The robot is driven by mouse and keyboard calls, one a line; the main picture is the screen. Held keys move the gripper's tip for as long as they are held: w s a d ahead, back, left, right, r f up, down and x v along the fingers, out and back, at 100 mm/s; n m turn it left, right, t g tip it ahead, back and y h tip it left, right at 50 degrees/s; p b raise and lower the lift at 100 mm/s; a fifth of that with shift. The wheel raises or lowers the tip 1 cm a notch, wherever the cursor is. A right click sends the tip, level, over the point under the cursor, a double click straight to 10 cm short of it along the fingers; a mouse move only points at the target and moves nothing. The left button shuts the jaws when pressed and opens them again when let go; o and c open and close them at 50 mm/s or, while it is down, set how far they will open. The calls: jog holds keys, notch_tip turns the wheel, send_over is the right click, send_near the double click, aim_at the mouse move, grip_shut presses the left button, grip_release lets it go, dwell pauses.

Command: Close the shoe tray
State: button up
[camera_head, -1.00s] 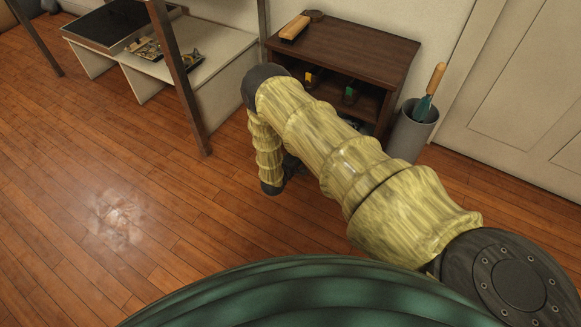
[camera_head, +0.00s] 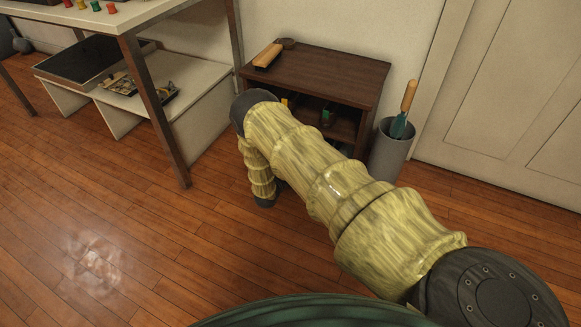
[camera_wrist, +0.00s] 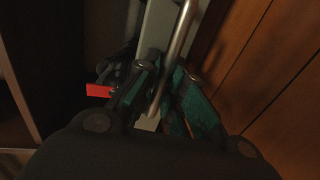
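The dark brown shoe cabinet (camera_head: 330,72) stands against the wall in the head view. My arm covers much of its open front, and the tray cannot be made out there. My gripper is hidden behind my arm in that view. In the wrist view, my gripper (camera_wrist: 166,76) has its teal fingers on either side of a shiny metal bar handle (camera_wrist: 180,38). A pale grey panel (camera_wrist: 158,22), perhaps the tray front, lies behind the bar. The view is dark, and I cannot tell whether the fingers press on the bar.
A grey bin (camera_head: 390,155) with a wooden-handled tool stands right of the cabinet. A wooden-backed brush (camera_head: 267,56) lies on top. A metal-legged table (camera_head: 150,14) and a low white bench (camera_head: 185,75) stand left. A small red piece (camera_wrist: 99,90) shows beside the gripper. Open floor lies front left.

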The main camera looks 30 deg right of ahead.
jog(key=o, duration=0.3)
jog(key=shift+d, duration=0.1)
jog(key=shift+o, duration=0.2)
jog(key=v, duration=1.2)
jog(key=shift+w, duration=0.1)
